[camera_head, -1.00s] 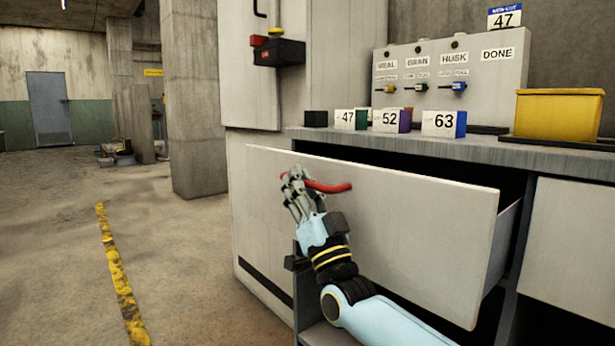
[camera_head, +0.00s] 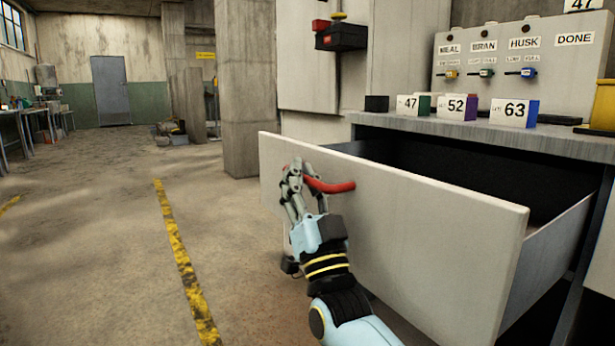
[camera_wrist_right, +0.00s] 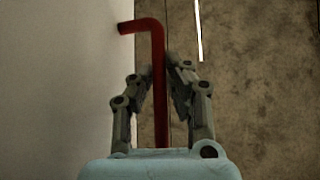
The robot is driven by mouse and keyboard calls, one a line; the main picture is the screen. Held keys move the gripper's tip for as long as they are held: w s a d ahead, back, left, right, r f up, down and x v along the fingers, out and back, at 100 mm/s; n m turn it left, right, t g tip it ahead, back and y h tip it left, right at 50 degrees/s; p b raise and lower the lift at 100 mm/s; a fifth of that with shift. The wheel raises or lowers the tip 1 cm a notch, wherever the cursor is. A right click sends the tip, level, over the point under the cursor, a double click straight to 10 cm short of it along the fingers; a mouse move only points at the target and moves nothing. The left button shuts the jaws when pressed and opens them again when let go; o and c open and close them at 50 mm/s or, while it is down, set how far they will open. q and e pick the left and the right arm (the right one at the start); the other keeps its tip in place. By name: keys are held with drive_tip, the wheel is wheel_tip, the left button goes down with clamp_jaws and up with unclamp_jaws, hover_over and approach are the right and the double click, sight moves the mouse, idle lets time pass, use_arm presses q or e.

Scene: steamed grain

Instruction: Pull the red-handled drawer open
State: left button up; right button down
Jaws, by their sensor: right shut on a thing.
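The drawer (camera_head: 430,245) has a pale front panel and stands well out of the cabinet, with its dark inside and right side wall showing. Its red handle (camera_head: 333,186) is a bent bar on the front; it also shows in the right wrist view (camera_wrist_right: 157,45), running between the fingers. My right gripper (camera_head: 296,172) is shut on the left part of the handle, and its fingers hide that end. The right gripper also shows in the right wrist view (camera_wrist_right: 161,85), with a finger on each side of the bar. My left gripper is not in view.
The grey counter (camera_head: 450,133) above the drawer carries a black block (camera_head: 376,104), number blocks 47, 52 and 63 (camera_head: 513,112), and a switch panel (camera_head: 510,60). A yellow box (camera_head: 603,105) is at the right edge. A concrete pillar (camera_head: 250,90) stands behind. The floor at left is open.

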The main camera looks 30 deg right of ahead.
drive_tip(key=shift+f, duration=0.15)
drive_tip(key=c, duration=1.3)
unclamp_jaws()
drive_tip(key=shift+c, duration=0.2)
drive_tip(key=v, duration=1.2)
